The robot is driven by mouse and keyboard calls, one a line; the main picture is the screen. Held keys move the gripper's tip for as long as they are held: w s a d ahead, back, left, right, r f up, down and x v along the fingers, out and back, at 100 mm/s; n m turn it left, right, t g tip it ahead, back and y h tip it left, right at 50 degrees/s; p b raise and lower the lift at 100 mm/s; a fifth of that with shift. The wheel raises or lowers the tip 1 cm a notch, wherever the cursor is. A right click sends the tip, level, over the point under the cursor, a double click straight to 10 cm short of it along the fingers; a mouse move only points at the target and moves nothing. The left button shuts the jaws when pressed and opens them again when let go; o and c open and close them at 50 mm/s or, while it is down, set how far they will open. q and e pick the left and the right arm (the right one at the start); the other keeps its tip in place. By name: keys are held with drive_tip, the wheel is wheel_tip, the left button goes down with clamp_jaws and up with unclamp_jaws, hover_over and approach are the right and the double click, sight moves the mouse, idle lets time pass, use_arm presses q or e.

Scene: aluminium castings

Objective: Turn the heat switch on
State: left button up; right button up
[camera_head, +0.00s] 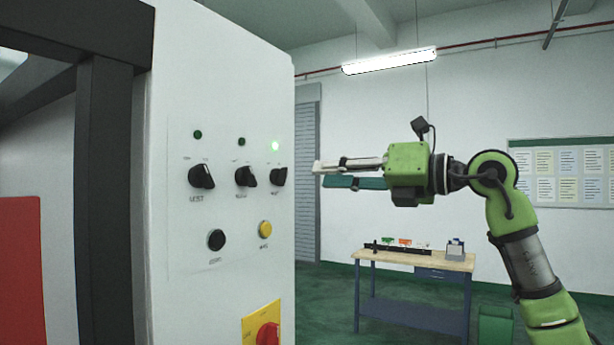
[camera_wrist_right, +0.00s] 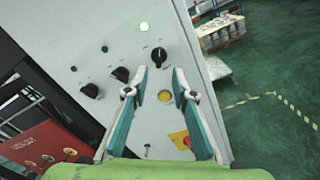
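A white control panel (camera_head: 225,75) carries three black rotary switches in a row: left (camera_head: 201,176), middle (camera_head: 245,177) and right (camera_head: 279,177). Their labels are too small to read surely, so I cannot tell which is heat. The lamp (camera_head: 275,146) above the right switch glows green; the other two lamps are dark. My right gripper (camera_head: 320,175) is open and empty, a little to the right of the right switch and apart from it. In the right wrist view, that switch (camera_wrist_right: 159,55) stands just beyond the gap between the fingertips (camera_wrist_right: 162,72). My left gripper is out of view.
Below the switches are a black button (camera_head: 216,240), a yellow button (camera_head: 265,229) and a red knob (camera_head: 268,334) on a yellow plate. A workbench (camera_head: 415,258) stands behind at the right. A dark frame (camera_head: 103,200) borders the panel's left.

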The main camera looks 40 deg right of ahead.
drive_tip(key=shift+v, duration=1.7)
